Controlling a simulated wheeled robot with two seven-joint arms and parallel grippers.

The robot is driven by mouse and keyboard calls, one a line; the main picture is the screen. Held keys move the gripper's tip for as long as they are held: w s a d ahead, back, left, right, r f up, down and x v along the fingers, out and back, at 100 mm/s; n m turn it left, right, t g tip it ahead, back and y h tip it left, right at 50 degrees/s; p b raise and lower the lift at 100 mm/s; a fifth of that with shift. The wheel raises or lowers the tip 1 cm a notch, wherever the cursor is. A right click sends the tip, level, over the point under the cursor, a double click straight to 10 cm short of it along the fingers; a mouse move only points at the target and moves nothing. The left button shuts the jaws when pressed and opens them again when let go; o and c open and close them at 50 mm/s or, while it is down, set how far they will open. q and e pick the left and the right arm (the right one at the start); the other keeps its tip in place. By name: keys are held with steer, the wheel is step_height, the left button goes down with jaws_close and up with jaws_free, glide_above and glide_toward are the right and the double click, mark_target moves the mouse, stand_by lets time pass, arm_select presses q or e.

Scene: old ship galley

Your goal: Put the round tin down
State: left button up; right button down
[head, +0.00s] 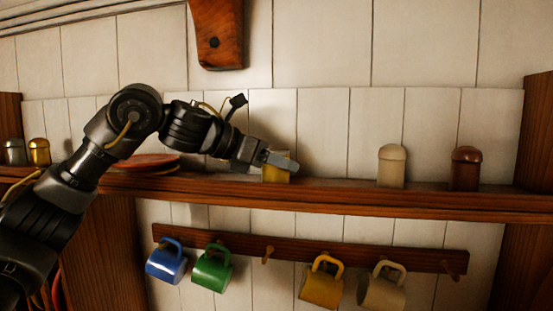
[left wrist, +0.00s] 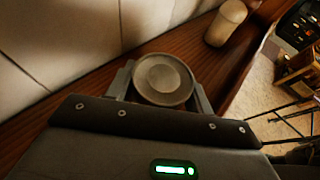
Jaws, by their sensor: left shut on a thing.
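The round tin (head: 275,174) is yellow in the head view, at the middle of the wooden shelf (head: 330,194). In the left wrist view its round grey-looking top (left wrist: 163,79) shows between the fingers. My left gripper (head: 280,161) is shut on the tin, with a finger on each side of it. The tin's base is at or very near the shelf top; I cannot tell whether it touches. My right gripper is in neither view.
Several mugs (head: 212,270) hang below. The shelf between tin and cream shaker is clear.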

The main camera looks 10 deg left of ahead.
arm_select(q)
steer(key=shift+d+f, duration=0.2)
steer(key=shift+d, duration=0.05)
steer(key=o, duration=0.8)
steer(key=shift+c, duration=0.2)
steer(key=shift+o, duration=1.3)
steer(key=shift+a, duration=0.15)
steer(key=shift+r, duration=0.25)
steer(key=shift+s+a+b, duration=0.1)
steer(key=shift+a+b, duration=0.1)
steer(key=shift+b, duration=0.1)
steer(key=b+v, duration=0.3)
steer(key=v, duration=0.7)
steer(key=shift+s, duration=0.1)
steer(key=shift+s+a+r+b, duration=0.3)
steer(key=shift+s+a+b, duration=0.1)
steer(key=shift+a, duration=0.1)
